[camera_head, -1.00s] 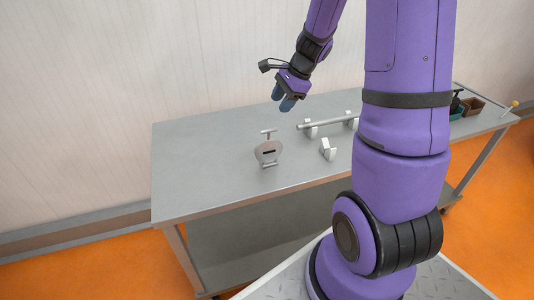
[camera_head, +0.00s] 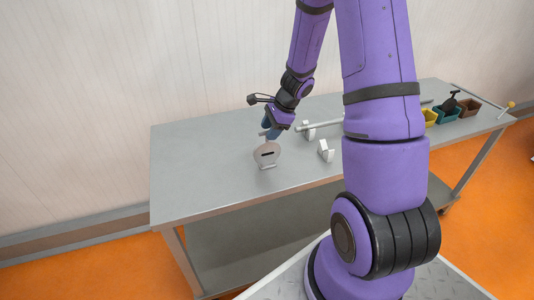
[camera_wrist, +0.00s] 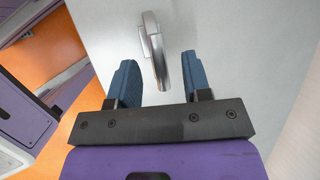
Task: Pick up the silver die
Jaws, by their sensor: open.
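The silver die (camera_head: 267,149), a round grey disc with a dark slot, stands upright on a small foot on the metal table (camera_head: 200,172). My gripper (camera_head: 271,131) is above and just behind it in the head view, pointing down, and hides part of the area behind the disc. In the wrist view the die (camera_wrist: 160,68) is seen nearly edge-on, lined up between the two blue fingers of my open gripper (camera_wrist: 158,63). The fingers look apart from it on both sides. How far it lies below the fingertips cannot be told.
A small light block (camera_head: 326,151) stands right of the die. A long grey bar (camera_head: 315,125) on supports lies behind it, partly hidden by my arm. A yellow box (camera_head: 430,118), green box (camera_head: 446,116) and brown box (camera_head: 468,108) sit far right. The table's left part is clear.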

